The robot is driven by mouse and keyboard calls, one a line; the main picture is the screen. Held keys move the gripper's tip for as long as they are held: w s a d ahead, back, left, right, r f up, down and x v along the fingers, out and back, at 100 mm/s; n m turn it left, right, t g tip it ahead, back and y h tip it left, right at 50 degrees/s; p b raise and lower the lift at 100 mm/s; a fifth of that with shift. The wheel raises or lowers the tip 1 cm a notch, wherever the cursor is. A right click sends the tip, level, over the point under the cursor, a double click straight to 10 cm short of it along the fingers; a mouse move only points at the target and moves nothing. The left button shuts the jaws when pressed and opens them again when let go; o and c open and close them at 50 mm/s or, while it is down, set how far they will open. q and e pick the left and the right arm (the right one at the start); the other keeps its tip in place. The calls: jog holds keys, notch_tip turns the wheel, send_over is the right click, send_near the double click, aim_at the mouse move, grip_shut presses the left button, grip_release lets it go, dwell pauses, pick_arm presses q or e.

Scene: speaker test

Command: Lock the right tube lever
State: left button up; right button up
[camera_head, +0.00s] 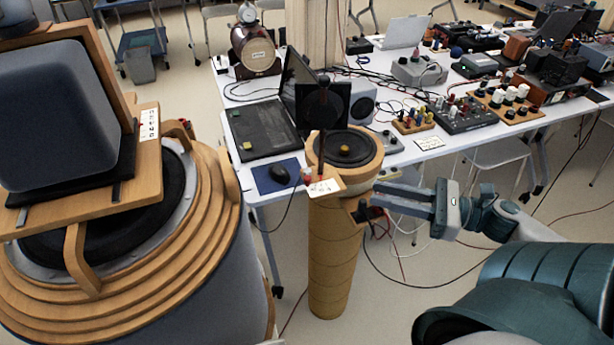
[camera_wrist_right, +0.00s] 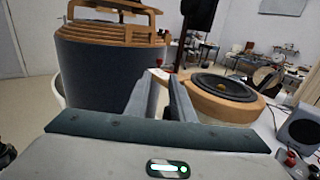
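The right tube (camera_head: 335,262) is a tall, light wooden column with a black speaker cone (camera_head: 345,148) in its round top. A dark upright rod (camera_head: 323,125), which looks like the lever, rises at the tube's near left rim above a small white label (camera_head: 325,187). My right gripper (camera_head: 376,193) is just right of the tube, pointing left at it below the rim, with nothing seen held. In the right wrist view, a narrow gap shows between its fingers (camera_wrist_right: 165,88), with the tube top (camera_wrist_right: 222,97) to their right. Whether a finger touches the tube is unclear. My left gripper is out of view.
A large round wooden speaker cabinet (camera_head: 205,230) fills the left. Behind the tube, a white table (camera_head: 262,215) holds a laptop (camera_head: 262,130), a mouse (camera_head: 279,174) and audio gear. Cables hang near the tube. Floor right of the tube's lower part is open.

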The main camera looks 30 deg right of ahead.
aim_at(307, 177)
jog(key=shift+a, duration=0.1)
